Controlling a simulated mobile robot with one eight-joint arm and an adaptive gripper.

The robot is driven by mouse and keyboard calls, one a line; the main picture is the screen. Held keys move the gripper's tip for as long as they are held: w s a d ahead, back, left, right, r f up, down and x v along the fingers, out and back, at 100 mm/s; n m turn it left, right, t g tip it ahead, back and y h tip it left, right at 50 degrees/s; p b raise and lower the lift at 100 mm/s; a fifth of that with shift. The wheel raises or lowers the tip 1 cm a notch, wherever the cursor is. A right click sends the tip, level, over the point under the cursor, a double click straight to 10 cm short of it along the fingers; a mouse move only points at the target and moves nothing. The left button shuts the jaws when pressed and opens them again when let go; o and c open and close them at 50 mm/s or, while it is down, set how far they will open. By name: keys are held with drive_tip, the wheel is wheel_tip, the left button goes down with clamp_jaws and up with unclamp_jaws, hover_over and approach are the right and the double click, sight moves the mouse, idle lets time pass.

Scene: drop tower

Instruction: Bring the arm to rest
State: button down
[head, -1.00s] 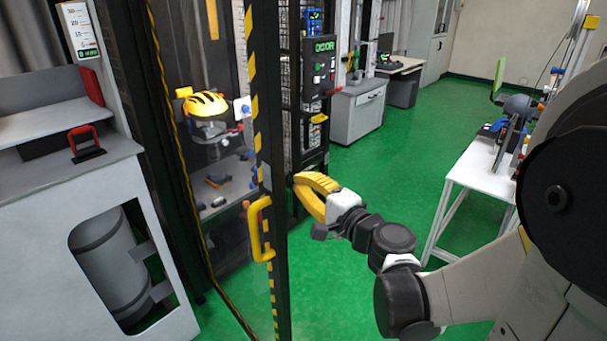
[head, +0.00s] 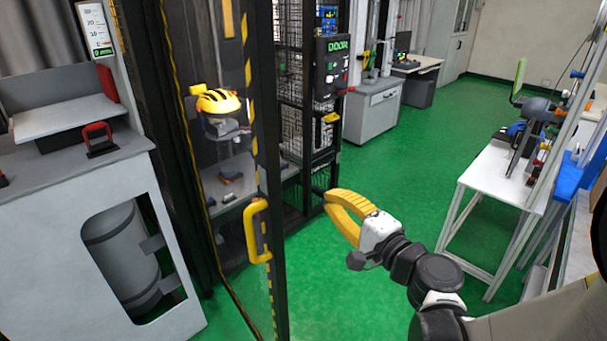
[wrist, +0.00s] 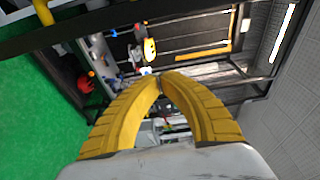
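My gripper (head: 328,200) has two yellow fingers and is in the middle of the head view, to the right of the door's yellow handle (head: 257,231) and apart from it. In the wrist view the fingertips (wrist: 160,77) meet, with nothing held between them. The tower door (head: 268,150), with a black-and-yellow striped edge, stands in front of the tower. My arm reaches in from the lower right over the green floor.
A yellow helmet (head: 218,101) shows inside the tower. A grey cabinet (head: 60,240) stands at the left. A dark control box marked DOOR (head: 332,70) is on the tower frame. A white table (head: 500,175) is at the right. Green floor (head: 400,150) between is clear.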

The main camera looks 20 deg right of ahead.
drive_tip(key=s+a+f+n+g+y, duration=0.1)
drive_tip(key=s+a+f+n+g, duration=0.4)
drive_tip(key=a+f+n+g, duration=0.4)
drive_tip(key=s+d+r+n+g+h, duration=0.1)
drive_tip(key=s+r+n+h, duration=0.1)
drive_tip(key=s+n+h, duration=0.2)
drive_tip(key=s+n, duration=0.2)
drive_tip(key=s, duration=0.1)
drive_tip(key=shift+d+n+g, duration=0.15)
drive_tip(key=shift+n+g, duration=0.15)
drive_tip(key=shift+n, duration=0.1)
drive_tip(key=shift+w, duration=0.15)
